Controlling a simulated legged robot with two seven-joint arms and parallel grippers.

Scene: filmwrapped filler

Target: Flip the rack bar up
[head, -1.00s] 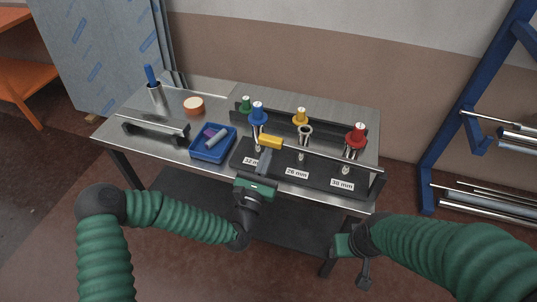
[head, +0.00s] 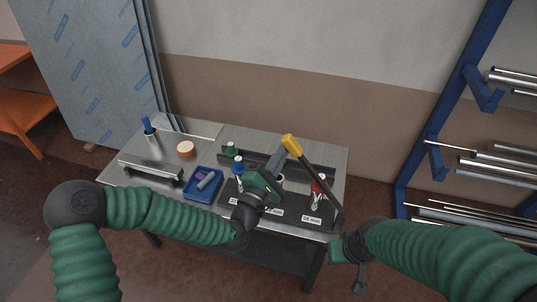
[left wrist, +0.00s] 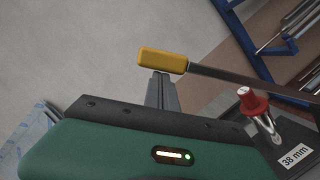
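The rack bar (head: 318,180) is a thin dark bar with a yellow handle (head: 292,145). It is tilted up, with its handle end raised at the left and its lower end at the right end of the black rack (head: 290,214). My left gripper (head: 278,158) is just below the handle. In the left wrist view its grey fingers (left wrist: 162,92) look closed together, with their tips at the underside of the yellow handle (left wrist: 162,61), not around it. My right gripper (head: 359,278) hangs low in front of the table, and its fingers are unclear.
Red-capped (head: 319,183), blue-capped (head: 238,163) and green-capped (head: 230,150) pieces stand at the rack. A blue tray (head: 190,193), an orange roll (head: 186,149) and a cup with a blue handle (head: 151,138) are on the table's left. A blue pipe stand (head: 441,120) is at right.

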